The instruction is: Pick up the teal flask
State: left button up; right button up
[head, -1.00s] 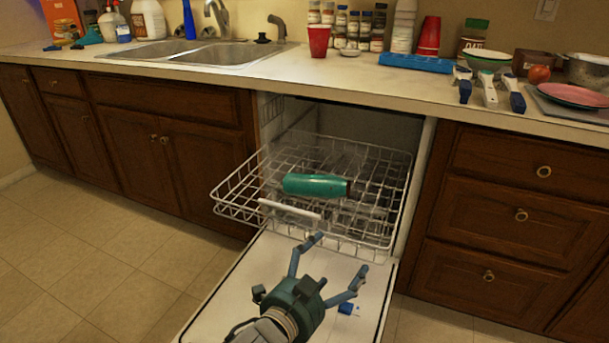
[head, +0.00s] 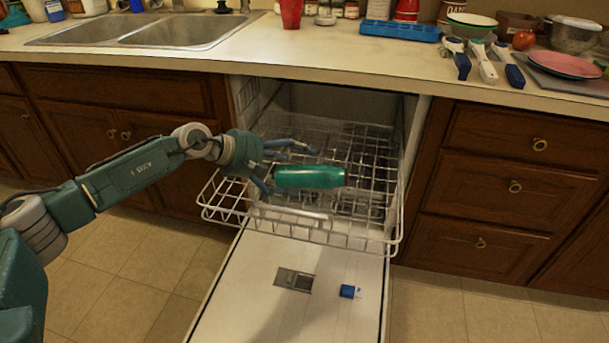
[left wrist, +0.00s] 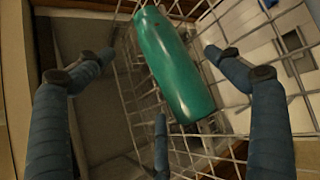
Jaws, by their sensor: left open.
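The teal flask (head: 310,177) lies on its side on the upper dishwasher rack. My left gripper (head: 284,166) comes in from the left at the flask's left end, with its blue fingers spread open. In the left wrist view the teal flask (left wrist: 172,62) lies between the spread fingers of the gripper (left wrist: 155,85), with a visible gap on both sides. It does not look gripped. My right gripper is not in view.
The white wire rack (head: 370,225) is pulled out above the open dishwasher door (head: 260,310). A blue item (head: 347,291) is on the door. The counter (head: 300,60) above holds a sink (head: 150,30), a red cup (head: 291,12) and a blue tray (head: 400,31).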

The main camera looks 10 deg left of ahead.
aim_at(309, 169)
pick_arm(q)
jog(key=x, duration=0.3)
jog(key=shift+w+d+f, duration=0.15)
jog(key=shift+w+d, duration=0.05)
jog(key=shift+d, duration=0.05)
jog(key=b+x, duration=0.1)
jog(key=x, duration=0.3)
jog(key=shift+w+d+f, duration=0.15)
jog(key=shift+w, duration=0.05)
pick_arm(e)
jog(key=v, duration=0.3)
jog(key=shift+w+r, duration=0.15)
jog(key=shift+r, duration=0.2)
pick_arm(q)
jog(key=c, duration=1.5)
